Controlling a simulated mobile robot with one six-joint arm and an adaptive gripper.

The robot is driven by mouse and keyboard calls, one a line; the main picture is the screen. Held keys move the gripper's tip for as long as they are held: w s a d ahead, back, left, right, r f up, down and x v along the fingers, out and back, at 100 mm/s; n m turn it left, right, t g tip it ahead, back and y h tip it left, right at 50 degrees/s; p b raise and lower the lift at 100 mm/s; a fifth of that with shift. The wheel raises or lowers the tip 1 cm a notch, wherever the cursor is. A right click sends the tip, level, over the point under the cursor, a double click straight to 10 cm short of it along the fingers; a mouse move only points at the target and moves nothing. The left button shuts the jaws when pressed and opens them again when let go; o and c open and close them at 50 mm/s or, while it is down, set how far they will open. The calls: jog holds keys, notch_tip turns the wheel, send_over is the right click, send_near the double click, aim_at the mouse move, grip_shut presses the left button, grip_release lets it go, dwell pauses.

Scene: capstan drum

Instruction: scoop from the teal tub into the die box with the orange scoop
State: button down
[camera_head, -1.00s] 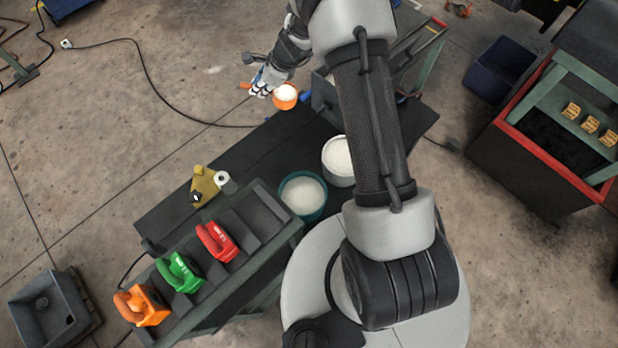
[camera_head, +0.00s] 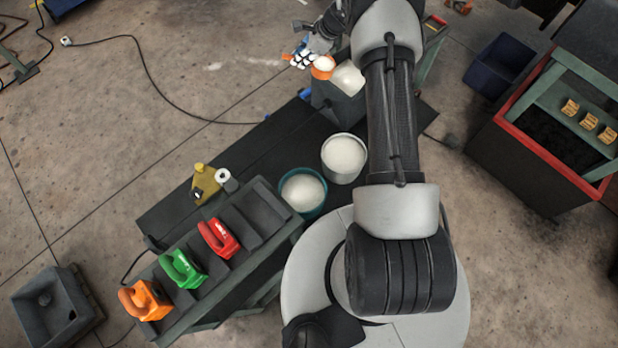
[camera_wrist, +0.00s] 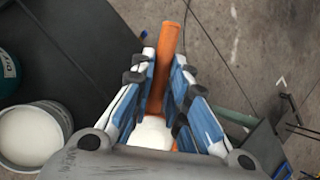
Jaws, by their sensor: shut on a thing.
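My gripper (camera_head: 301,57) is shut on the handle of the orange scoop (camera_head: 321,74), whose bowl holds a white heap. The wrist view shows the scoop's handle (camera_wrist: 169,42) between my fingers (camera_wrist: 164,65). The scoop is at the upper left edge of the grey die box (camera_head: 338,105), which has white material inside. I cannot tell how high the scoop is above it. The teal tub (camera_head: 303,209) holds white material and stands nearer to my base. Its side also shows at the left of the wrist view (camera_wrist: 8,78).
A pale tub (camera_head: 344,177) of white material stands between the teal tub and the die box. Red (camera_head: 216,238), green (camera_head: 181,270) and orange (camera_head: 145,300) handled items sit on a rack at lower left. A yellow item (camera_head: 204,182) and white roll (camera_head: 226,180) lie nearby.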

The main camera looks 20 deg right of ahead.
jog(key=w+d+b, duration=0.4)
jog(key=d+b, duration=0.2)
jog(key=d, duration=0.5)
jog(key=shift+b, duration=0.35)
jog(key=shift+a, duration=0.2)
